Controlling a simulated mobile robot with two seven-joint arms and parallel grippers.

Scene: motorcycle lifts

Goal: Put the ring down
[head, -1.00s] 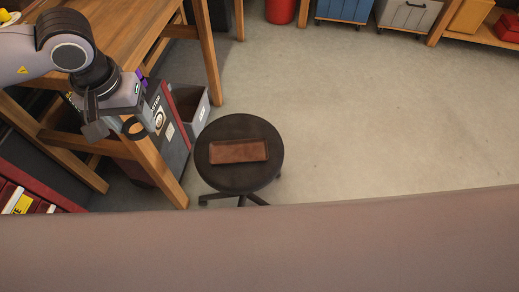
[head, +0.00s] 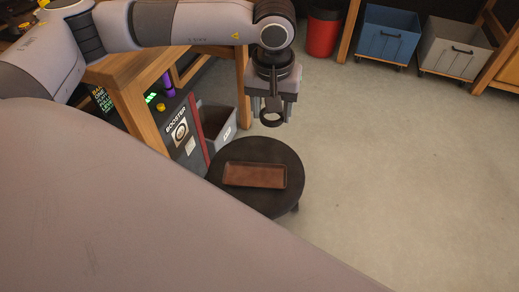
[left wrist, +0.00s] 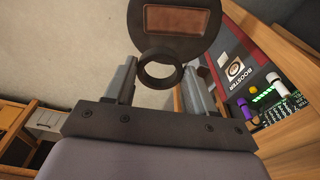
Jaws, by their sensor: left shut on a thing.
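A dark ring (head: 271,118) hangs from my left gripper (head: 271,108), which is shut on it. The ring also shows in the left wrist view (left wrist: 160,86), between the two fingers. In the head view the ring appears just above the far edge of a round black stool (head: 290,160). A brown leather-like tray (head: 254,175) lies on the stool seat. In the left wrist view the tray (left wrist: 176,19) and the stool (left wrist: 141,34) are beyond the ring. My right gripper does not show.
A wooden workbench (head: 142,108) stands to the left, with a booster box (head: 182,130) and a grey bin (head: 217,124) beside the stool. A red bin (head: 322,34), a blue crate (head: 387,36) and a grey crate (head: 452,47) stand at the back. The floor to the right is clear.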

